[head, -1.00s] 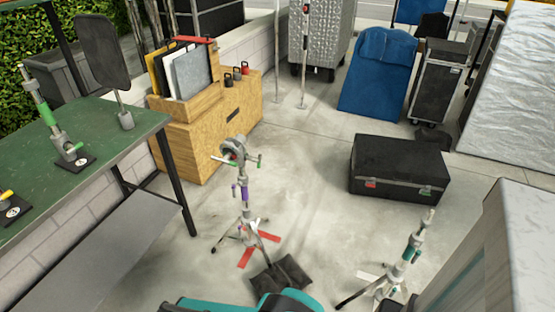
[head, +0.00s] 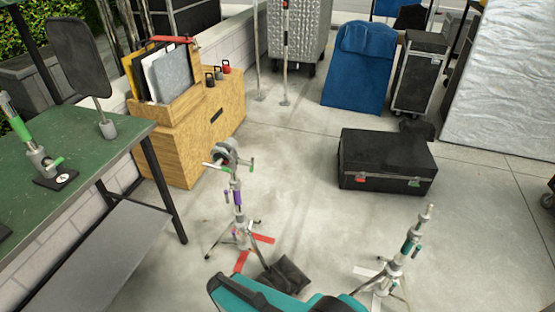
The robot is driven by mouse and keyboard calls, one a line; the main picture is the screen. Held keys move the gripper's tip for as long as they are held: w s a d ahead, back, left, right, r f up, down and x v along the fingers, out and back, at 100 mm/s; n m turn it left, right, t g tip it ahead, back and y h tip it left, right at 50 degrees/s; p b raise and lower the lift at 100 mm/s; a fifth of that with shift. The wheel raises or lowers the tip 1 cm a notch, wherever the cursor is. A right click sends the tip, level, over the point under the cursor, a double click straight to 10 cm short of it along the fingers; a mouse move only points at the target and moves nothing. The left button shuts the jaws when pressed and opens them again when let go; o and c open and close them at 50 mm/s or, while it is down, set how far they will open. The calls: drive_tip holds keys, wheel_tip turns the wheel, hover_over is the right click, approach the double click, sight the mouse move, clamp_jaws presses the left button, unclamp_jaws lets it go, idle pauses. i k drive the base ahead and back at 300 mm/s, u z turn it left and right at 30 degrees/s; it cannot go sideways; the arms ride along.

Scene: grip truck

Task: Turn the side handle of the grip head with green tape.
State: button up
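A grey grip head (head: 228,153) sits on top of a light stand (head: 238,200) in the middle of the floor. Its side handle (head: 224,168) sticks out to both sides and shows small green marks. The stand's column has purple bands below it. On the green table at left, another metal piece (head: 35,155) stands on a dark plate, with a green band and a green-tipped handle. My teal and black arm shows at the bottom edge, in front of the stand. My gripper is not in view.
Red tape (head: 241,262) and a black sandbag (head: 286,275) lie at the stand's foot. A second stand (head: 402,255) with teal bands is at right. A black case (head: 386,162) lies behind it. The green table (head: 105,150) and wooden box (head: 195,155) bound the left.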

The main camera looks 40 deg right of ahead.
sight(251, 164)
drive_tip(key=z, duration=0.9)
drive_tip(key=k, duration=1)
drive_tip(key=i, duration=0.9)
drive_tip(key=z, duration=0.05)
